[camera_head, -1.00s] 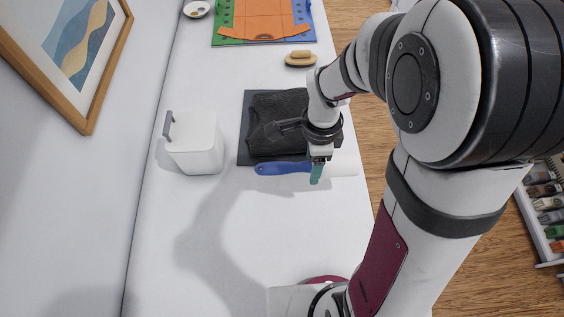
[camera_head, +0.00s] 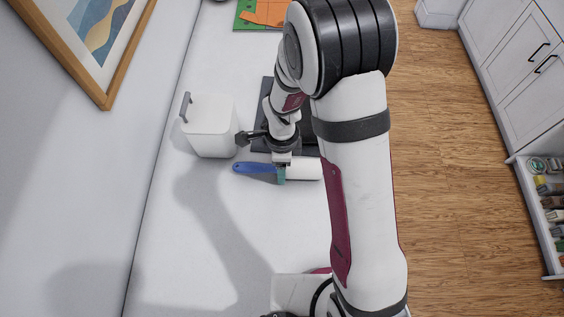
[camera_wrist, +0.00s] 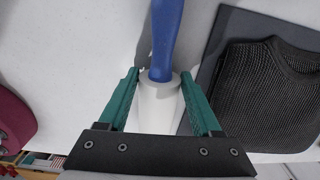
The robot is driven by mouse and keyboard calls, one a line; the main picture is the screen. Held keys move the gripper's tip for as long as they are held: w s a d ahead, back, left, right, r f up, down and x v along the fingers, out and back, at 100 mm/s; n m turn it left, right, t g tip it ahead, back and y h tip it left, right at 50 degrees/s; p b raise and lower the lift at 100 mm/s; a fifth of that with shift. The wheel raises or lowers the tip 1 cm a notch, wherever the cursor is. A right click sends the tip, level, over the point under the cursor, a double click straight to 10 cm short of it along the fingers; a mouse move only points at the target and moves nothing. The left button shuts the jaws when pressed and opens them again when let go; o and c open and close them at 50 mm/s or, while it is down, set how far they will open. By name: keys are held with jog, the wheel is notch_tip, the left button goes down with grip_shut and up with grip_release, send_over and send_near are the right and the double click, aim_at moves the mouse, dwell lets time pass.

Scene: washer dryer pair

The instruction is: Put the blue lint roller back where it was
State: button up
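The blue lint roller (camera_head: 254,168) lies crosswise over the white counter (camera_head: 215,260), blue handle to the left and white roller to the right. In the wrist view its blue handle (camera_wrist: 166,38) points away from me and its white roller sits between my teal fingers. My gripper (camera_head: 281,175) is shut on the white roller near the handle end; it also shows in the wrist view (camera_wrist: 162,75). A dark shadow shows just below the handle. Any height above the counter is hard to judge.
A white lidded bin (camera_head: 210,127) stands close behind the handle. A dark board (camera_head: 259,128) with a dark knitted garment (camera_wrist: 262,88) lies beyond the roller, partly hidden by my arm. A picture frame (camera_head: 115,85) hangs on the left wall. The front-left counter is clear.

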jog(key=o, duration=0.3)
jog(key=shift+o, duration=0.2)
notch_tip(320, 180, up, 13)
jog(key=s+d+r+n, duration=0.2)
jog(key=s+n, duration=0.2)
jog(key=s, duration=0.2)
jog(key=s+d+r+n+y, duration=0.1)
jog(key=s+d+r+n, duration=0.2)
jog(key=s, duration=0.3)
jog(key=s+d+r+n, duration=0.2)
jog(key=s+n, duration=0.3)
jog(key=s, duration=0.2)
jog(key=shift+d+r+y, duration=0.3)
jog(key=shift+r+y, duration=0.05)
jog(key=shift+y, duration=0.05)
